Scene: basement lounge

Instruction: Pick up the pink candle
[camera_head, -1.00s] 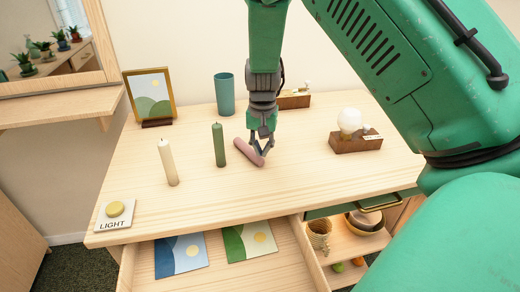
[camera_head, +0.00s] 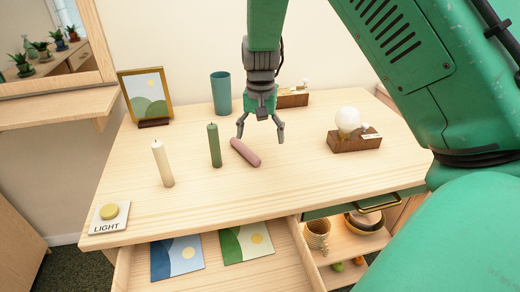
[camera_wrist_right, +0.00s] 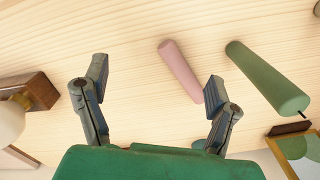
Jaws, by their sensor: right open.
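The pink candle (camera_head: 245,152) lies on its side on the wooden tabletop, just right of the upright green candle (camera_head: 214,146). My right gripper (camera_head: 261,138) is open and empty, above and slightly behind the pink candle. In the right wrist view, the pink candle (camera_wrist_right: 180,70) lies beyond the open fingers (camera_wrist_right: 152,88), nearer the right finger, with nothing between the fingertips. The green candle (camera_wrist_right: 268,80) shows to its right in that view. My left gripper is not in view.
A cream candle (camera_head: 163,164) stands at the left, near a light button (camera_head: 109,213). A teal cup (camera_head: 221,93), framed picture (camera_head: 146,96) and bulb lamp (camera_head: 350,132) stand around the tabletop (camera_head: 270,190). An open drawer (camera_head: 290,258) below holds two cards.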

